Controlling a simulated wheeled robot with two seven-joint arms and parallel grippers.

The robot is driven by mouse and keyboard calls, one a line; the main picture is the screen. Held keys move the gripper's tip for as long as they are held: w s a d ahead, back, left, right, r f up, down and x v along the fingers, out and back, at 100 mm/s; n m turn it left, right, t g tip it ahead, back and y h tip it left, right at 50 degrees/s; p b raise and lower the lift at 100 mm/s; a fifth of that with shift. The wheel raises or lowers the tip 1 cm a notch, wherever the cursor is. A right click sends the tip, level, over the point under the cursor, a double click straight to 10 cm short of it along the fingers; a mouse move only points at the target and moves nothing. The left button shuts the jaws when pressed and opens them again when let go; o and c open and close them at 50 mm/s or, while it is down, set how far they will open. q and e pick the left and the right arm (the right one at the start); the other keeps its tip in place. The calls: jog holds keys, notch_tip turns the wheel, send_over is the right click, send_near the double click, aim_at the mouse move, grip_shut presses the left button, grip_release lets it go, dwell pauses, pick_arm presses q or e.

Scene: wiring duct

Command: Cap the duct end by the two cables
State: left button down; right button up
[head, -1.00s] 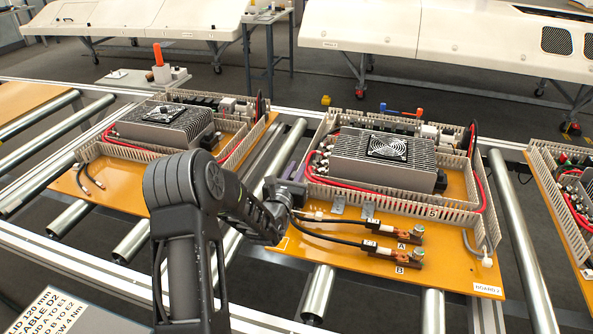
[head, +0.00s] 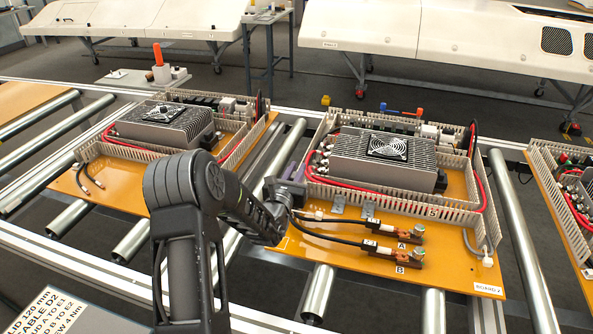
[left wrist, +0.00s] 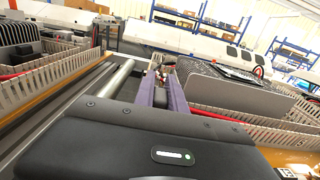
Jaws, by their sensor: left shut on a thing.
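The slotted beige duct (head: 394,199) runs around the grey heatsink unit on the middle orange board. Two black cables (head: 333,240) lie in front of its front wall and end in lugs at the terminals marked A and B. My left gripper (head: 286,174) is at the duct's left front corner, behind the cables' left ends. In the left wrist view its purple fingers (left wrist: 161,92) point away, with a small object between their tips, too small to identify. The duct (left wrist: 262,133) stands right of them. The gripper hides part of the corner. My right gripper is out of view.
Metal rollers (head: 319,292) carry the boards. A similar board (head: 105,190) stands at the left, another at the right edge. A fixture with an orange handle (head: 158,56) stands behind. A printed sign (head: 60,312) is at the lower left.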

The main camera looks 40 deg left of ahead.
pick_arm(q)
jog(key=shift+f+b, duration=1.5)
jog(key=shift+f, duration=0.55)
jog(key=c, duration=1.3)
grip_release()
jog(key=v, duration=0.7)
jog(key=shift+s, duration=0.15)
jog(key=shift+s+d, duration=0.1)
jog(key=shift+s, duration=0.15)
jog(key=shift+r, duration=0.1)
